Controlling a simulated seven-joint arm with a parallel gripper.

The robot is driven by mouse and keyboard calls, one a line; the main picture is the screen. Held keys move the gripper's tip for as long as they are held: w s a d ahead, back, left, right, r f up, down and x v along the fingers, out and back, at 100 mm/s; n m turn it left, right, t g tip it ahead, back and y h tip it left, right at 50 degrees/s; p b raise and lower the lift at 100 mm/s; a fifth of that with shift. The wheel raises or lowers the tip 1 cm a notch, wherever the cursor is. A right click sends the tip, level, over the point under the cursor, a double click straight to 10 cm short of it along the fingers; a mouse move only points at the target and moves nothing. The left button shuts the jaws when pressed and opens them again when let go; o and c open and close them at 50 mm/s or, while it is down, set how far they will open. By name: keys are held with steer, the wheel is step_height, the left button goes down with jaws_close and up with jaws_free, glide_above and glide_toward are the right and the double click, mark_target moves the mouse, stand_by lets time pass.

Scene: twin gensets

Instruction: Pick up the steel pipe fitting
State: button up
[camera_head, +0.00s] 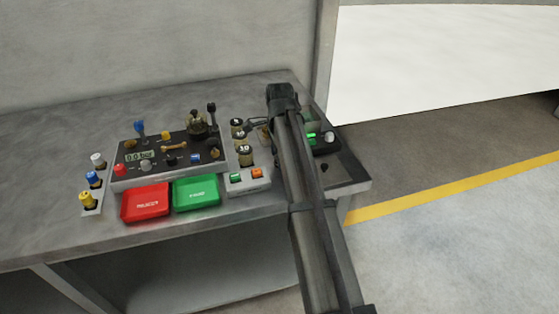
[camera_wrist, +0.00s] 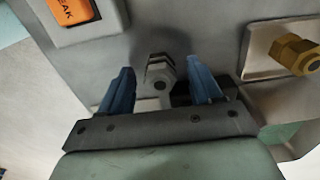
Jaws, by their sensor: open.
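A small grey metal piece with flat faces and a dark hole, which looks like the steel pipe fitting (camera_wrist: 158,73), is in the middle of the wrist view. My gripper (camera_wrist: 160,66) is open, with one blue finger on each side of it. Gaps show between the fitting and both fingers, and its lower part runs down toward the gripper's dark crossbar. In the head view my arm covers this area, and I cannot make out the fitting or the fingertips there.
A brass fitting (camera_wrist: 296,54) sits in a pale holder to the right. An orange button (camera_wrist: 73,10) is at upper left. On the bench (camera_head: 60,225) stand a gauge panel (camera_head: 165,150), a red tray (camera_head: 146,203), a green tray (camera_head: 197,193) and several coloured knobs at left.

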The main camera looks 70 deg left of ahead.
steer(key=shift+c, duration=0.5)
jaws_close()
steer(key=shift+r, duration=0.15)
